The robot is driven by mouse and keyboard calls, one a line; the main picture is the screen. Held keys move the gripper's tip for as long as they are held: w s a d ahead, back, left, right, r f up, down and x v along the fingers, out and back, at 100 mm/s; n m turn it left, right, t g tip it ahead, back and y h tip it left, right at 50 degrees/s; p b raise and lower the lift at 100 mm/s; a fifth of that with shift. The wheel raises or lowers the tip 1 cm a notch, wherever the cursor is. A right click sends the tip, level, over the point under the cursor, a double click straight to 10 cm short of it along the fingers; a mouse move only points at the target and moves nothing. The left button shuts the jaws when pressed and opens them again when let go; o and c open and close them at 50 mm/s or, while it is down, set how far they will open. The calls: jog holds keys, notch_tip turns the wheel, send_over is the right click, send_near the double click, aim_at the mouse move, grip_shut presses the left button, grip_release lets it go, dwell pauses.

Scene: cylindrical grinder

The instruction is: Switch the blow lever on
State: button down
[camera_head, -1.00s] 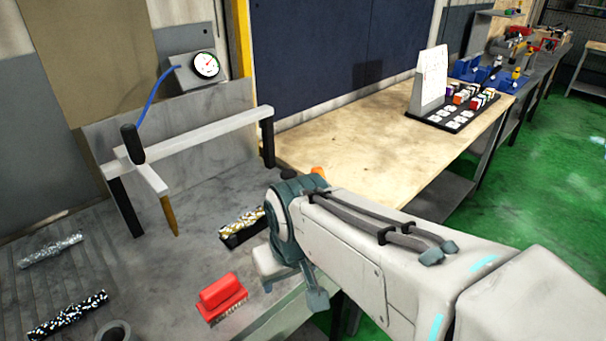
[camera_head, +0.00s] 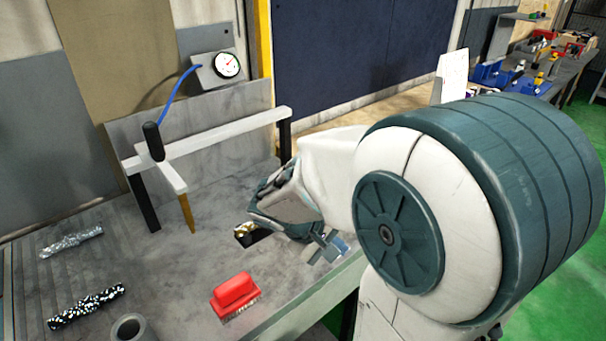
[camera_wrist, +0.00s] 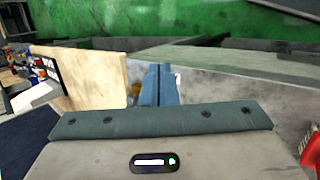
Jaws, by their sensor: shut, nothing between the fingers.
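My gripper (camera_head: 328,246) is above the right front part of the grey bench, pointing down and to the right. In the wrist view its blue-grey fingers (camera_wrist: 157,85) are shut together with nothing between them. I cannot pick out the blow lever with certainty. A white bar frame (camera_head: 215,139) on dark legs carries an upright black handle (camera_head: 153,141) and a tapered brown tip (camera_head: 187,213). A blue hose (camera_head: 174,94) runs from near the handle to a dial gauge (camera_head: 227,65). My gripper is right of this frame and apart from it.
A red brush-like block (camera_head: 234,292) lies near the bench front. A gold-patterned part in a dark holder (camera_head: 247,234) is partly behind my gripper. Patterned cylinders (camera_head: 86,306) and a grey ring (camera_head: 130,328) lie left. My arm hides much of the wooden table (camera_wrist: 88,80).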

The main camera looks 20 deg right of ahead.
jog(key=w+f+n+t+h, duration=0.1)
jog(key=w+n+t+h, duration=0.1)
jog(key=w, duration=0.4)
jog(key=w+a+f+n+t+h, duration=0.1)
jog(key=w+n+t, duration=0.3)
jog(key=w, duration=0.2)
jog(key=w+a+f+n+t+h, duration=0.1)
jog(key=w+n+t+h, duration=0.1)
jog(key=w, duration=0.4)
jog(key=shift+w+n+t+h+p, duration=0.3)
jog(key=shift+w+n+t+p, duration=0.15)
jog(key=shift+n, duration=0.35)
jog(key=shift+s, duration=0.15)
jog(key=p+x, duration=0.2)
jog(key=x, duration=0.7)
jog(key=shift+d+r+p, duration=0.1)
jog(key=shift+r+p, duration=0.05)
jog(key=shift+p, duration=0.15)
jog(key=shift+s+d+r+p, duration=0.3)
jog(key=shift+s+r+p, duration=0.1)
jog(key=shift+s, duration=0.1)
jog(key=shift+s+d+r+p, duration=0.3)
jog(key=shift+s+d+p, duration=0.05)
jog(key=shift+s+p, duration=0.1)
jog(key=shift+s+d+r, duration=0.1)
jog(key=shift+s+d, duration=0.05)
jog(key=shift+s, duration=0.2)
jog(key=shift+a+t+b, duration=0.2)
jog(key=shift+t+b, duration=0.05)
jog(key=shift+b, duration=0.2)
